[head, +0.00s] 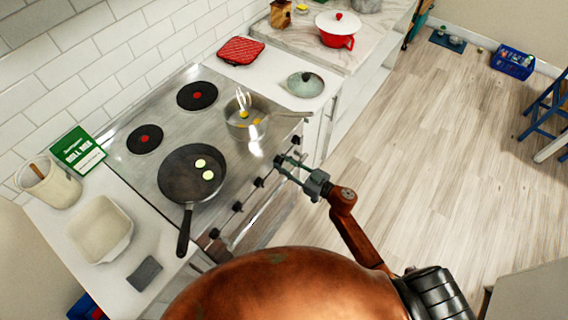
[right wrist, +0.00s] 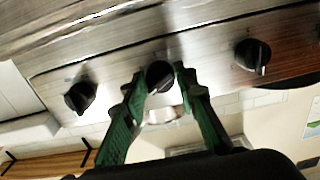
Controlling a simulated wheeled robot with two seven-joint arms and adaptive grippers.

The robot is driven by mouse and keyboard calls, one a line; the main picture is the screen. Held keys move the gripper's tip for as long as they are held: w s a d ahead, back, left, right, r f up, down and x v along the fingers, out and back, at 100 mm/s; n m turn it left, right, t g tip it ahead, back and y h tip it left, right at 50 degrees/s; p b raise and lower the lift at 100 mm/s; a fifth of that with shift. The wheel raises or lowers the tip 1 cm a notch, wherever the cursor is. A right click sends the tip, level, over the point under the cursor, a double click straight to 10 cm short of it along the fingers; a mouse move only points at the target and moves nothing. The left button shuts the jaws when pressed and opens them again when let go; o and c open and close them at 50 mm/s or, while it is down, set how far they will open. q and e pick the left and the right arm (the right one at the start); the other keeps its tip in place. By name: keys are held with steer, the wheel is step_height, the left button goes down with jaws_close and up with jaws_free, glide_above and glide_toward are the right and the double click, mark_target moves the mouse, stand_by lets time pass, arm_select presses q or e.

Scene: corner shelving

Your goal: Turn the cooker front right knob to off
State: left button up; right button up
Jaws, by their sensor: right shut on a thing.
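The steel cooker (head: 185,105) stands against the tiled wall, with a row of several black knobs along its front panel. My right gripper (head: 281,168) is at the front panel, shut on a black knob near the far right end of the row. In the right wrist view this knob (right wrist: 159,76) sits between the two green fingers of my right gripper (right wrist: 160,88). Its pointer direction is hard to tell. Another knob (right wrist: 80,96) is to its left and one more knob (right wrist: 253,55) to its right, both clear of the fingers. My left gripper is not visible.
A frying pan (head: 190,172) with two pale slices has its handle over the cooker's front edge. A saucepan (head: 246,128) stands at the right. A lid (head: 305,84) and a red pot (head: 338,30) are beyond.

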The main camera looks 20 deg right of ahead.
steer(key=shift+n, duration=0.4)
steer(key=shift+c, duration=0.3)
steer(key=n+b, duration=0.1)
steer(key=n, duration=1)
steer(key=shift+d, duration=0.1)
stand_by(0.4)
steer(key=o, duration=1.2)
steer(key=shift+c, duration=0.2)
steer(key=v, duration=1.2)
